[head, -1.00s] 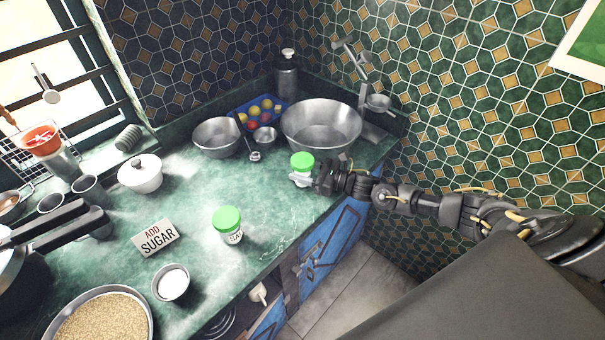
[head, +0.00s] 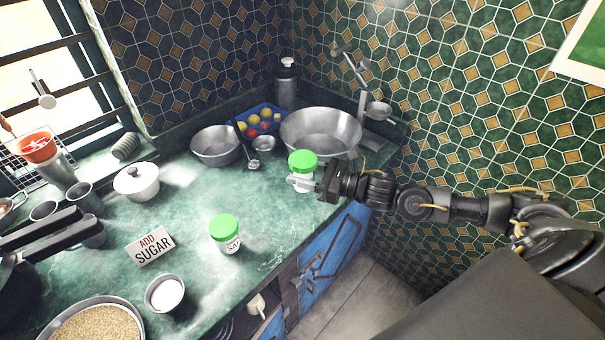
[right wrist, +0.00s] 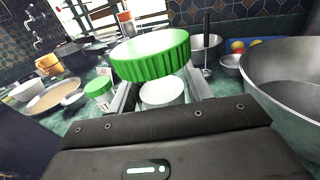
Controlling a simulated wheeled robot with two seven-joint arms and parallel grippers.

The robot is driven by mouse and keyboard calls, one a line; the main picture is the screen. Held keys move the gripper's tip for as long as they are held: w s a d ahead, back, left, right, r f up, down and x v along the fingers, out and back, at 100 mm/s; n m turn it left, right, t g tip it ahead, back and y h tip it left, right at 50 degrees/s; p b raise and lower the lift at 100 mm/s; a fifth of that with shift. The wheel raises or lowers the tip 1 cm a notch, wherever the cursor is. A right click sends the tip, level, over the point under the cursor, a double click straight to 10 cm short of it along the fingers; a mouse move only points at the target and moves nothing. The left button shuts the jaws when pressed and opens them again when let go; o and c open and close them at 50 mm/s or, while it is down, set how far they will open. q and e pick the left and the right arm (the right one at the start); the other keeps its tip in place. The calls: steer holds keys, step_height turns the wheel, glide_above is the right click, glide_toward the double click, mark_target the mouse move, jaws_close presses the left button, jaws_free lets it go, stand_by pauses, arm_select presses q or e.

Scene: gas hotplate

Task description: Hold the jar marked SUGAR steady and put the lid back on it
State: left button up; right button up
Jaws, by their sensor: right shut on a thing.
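My right gripper (head: 300,184) is shut around the white body of a jar (head: 304,178) near the counter's right edge. A green lid (head: 302,160) is on top of this jar; whether it is fully seated I cannot tell. In the right wrist view the lid (right wrist: 150,52) is large and close, above the white body (right wrist: 162,93) between the fingers. The jar's label is hidden, so I cannot read SUGAR on it. A second green-lidded jar (head: 226,234), its label starting "SAL", stands apart, nearer the front.
A sign reading ADD SUGAR (head: 150,246) stands left of the second jar. A cup of white contents (head: 165,294) and a pan of grain (head: 95,325) are in front. A big metal bowl (head: 320,132) is just behind the held jar. Mid-counter is clear.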

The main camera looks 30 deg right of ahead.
steer(key=s+a+r+b, duration=0.1)
steer(key=s+a+r, duration=0.1)
steer(key=s, duration=0.3)
steer(key=shift+s+a+r+b, duration=0.3)
steer(key=shift+s+a+r, duration=0.1)
steer(key=shift+r, duration=0.1)
steer(key=o, duration=0.6)
steer(key=c, duration=0.9)
steer(key=shift+o, duration=0.2)
steer(key=s+f+m+t+h, duration=0.1)
steer(key=s+a+f+m+t+h, duration=0.1)
steer(key=f+h, duration=0.1)
steer(key=shift+s+m, duration=0.2)
steer(key=shift+m, duration=0.1)
